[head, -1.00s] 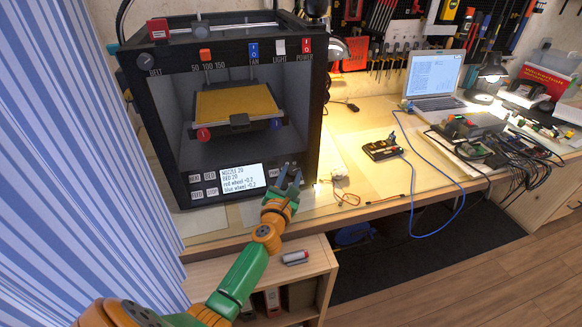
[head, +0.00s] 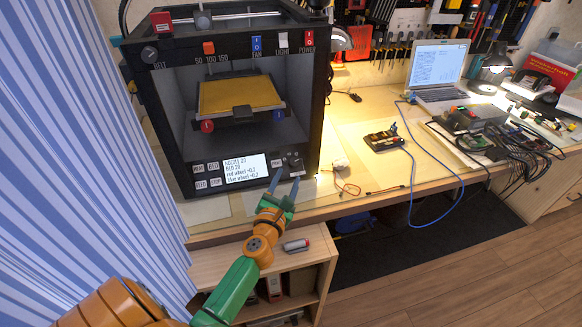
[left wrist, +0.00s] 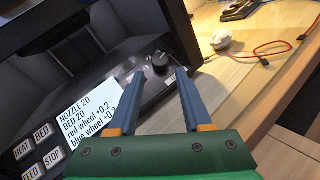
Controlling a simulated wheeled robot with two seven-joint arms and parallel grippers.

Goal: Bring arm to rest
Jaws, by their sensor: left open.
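My left arm, green and orange, reaches in from the lower left in the head view. My left gripper (head: 284,182) is open and empty in front of the lower right part of the black 3D printer's (head: 310,125) front panel. In the left wrist view, its two blue fingers (left wrist: 155,85) stand apart with nothing between them, close to a dark knob (left wrist: 160,62). The printer's lit screen (left wrist: 88,108) is left of the fingers and reads nozzle 20, bed 20, red wheel +0.2. My right gripper is not in view.
A blue striped curtain (head: 75,150) hangs at the left. The workbench holds a circuit board (head: 384,140), cables and a laptop (head: 437,72).

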